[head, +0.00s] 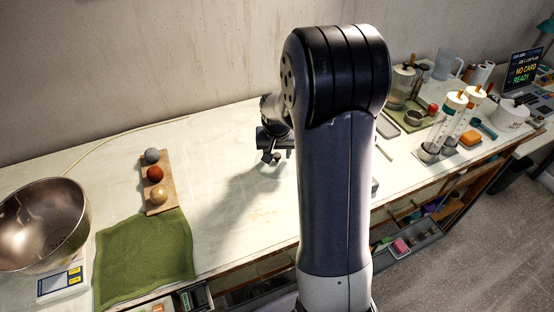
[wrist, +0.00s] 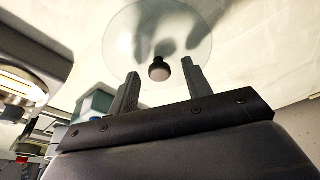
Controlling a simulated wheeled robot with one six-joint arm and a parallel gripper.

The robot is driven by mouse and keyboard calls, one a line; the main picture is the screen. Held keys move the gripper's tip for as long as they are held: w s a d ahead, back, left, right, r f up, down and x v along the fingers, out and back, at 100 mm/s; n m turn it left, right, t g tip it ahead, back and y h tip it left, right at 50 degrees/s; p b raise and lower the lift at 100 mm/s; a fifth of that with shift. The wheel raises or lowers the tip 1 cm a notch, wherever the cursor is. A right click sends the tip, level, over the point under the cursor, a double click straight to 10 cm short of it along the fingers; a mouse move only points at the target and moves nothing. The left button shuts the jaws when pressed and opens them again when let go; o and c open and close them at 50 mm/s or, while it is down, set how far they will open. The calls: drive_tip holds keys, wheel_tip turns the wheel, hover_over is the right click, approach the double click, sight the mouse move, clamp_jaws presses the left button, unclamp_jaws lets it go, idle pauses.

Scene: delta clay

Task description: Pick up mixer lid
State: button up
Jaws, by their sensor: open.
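The mixer lid (wrist: 195,38) is a clear round disc with a dark knob (wrist: 159,70), lying on the pale worktop in the wrist view. My gripper (wrist: 160,68) is open, its two dark fingers apart and pointing at the lid. The knob appears in the gap between the fingertips, with space on both sides; its exact depth relative to them is hard to tell. In the head view my gripper (head: 271,156) is low over the middle of the bench, partly hidden by my arm.
A steel bowl (head: 42,228), a scale (head: 62,284), a green cloth (head: 144,258) and a board with three balls (head: 158,209) are on the left. Syringes (head: 446,120), jars and a small screen (head: 523,68) crowd the right. Bare worktop (head: 225,155) lies left of my gripper.

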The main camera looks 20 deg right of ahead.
drive_tip(key=shift+c, duration=0.2)
clamp_jaws()
idle(0.3)
